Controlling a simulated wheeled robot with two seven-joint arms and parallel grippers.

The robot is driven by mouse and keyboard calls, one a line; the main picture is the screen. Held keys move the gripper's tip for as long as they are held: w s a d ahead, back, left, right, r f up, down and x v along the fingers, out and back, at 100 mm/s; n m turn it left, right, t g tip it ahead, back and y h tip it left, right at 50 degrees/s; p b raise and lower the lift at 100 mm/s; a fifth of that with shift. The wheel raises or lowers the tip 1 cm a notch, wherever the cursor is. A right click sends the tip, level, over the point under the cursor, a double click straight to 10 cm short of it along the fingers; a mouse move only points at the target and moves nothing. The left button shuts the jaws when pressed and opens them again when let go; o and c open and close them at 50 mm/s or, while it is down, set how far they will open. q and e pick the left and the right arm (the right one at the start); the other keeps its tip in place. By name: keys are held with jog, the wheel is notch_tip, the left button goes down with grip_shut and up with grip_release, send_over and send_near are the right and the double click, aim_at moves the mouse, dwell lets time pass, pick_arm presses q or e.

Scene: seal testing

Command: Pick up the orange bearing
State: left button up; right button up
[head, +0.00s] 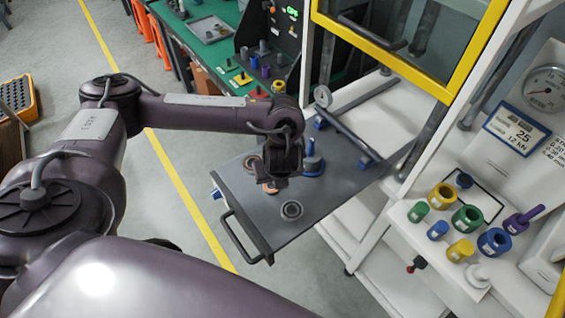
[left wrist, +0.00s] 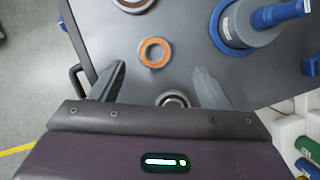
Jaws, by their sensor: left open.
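The orange bearing (left wrist: 143,53) is a flat ring with a grey centre, lying on the dark grey tray (left wrist: 100,25). In the head view only part of the orange bearing (head: 270,188) shows, beneath my left gripper (head: 279,180). In the left wrist view my left gripper (left wrist: 158,70) is open and empty, its two fingers apart. The orange bearing lies just ahead of the fingertips, about midway between their lines, apart from both. My right gripper is not in view.
Another ring (left wrist: 133,3) and a blue-based grey part (head: 313,163) lie farther along the tray. A side shelf (head: 405,222) holds several coloured cylinders. A yellow-edged frame (head: 400,60) stands above the tray.

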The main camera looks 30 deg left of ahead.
aim_at(271, 187)
pick_arm(q)
jog(key=shift+s+d+f+p, duration=0.1)
jog(key=shift+s+f+p, duration=0.2)
jog(key=shift+f, duration=0.1)
jog(key=shift+w+f, duration=0.1)
jog(key=shift+f, duration=0.15)
jog(key=shift+w+a+f, duration=0.15)
jog(key=shift+a, duration=0.15)
jog(key=shift+a+f, duration=0.2)
jog(key=shift+f, duration=0.3)
jog(key=b+x, duration=0.1)
jog(key=x, duration=0.3)
jog(key=shift+f+b, duration=0.15)
jog(key=shift+b, duration=0.2)
jog(key=shift+f, duration=0.25)
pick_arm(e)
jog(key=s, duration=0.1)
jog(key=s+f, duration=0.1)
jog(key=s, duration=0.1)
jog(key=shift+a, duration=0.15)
pick_arm(q)
jog(key=shift+c, duration=0.3)
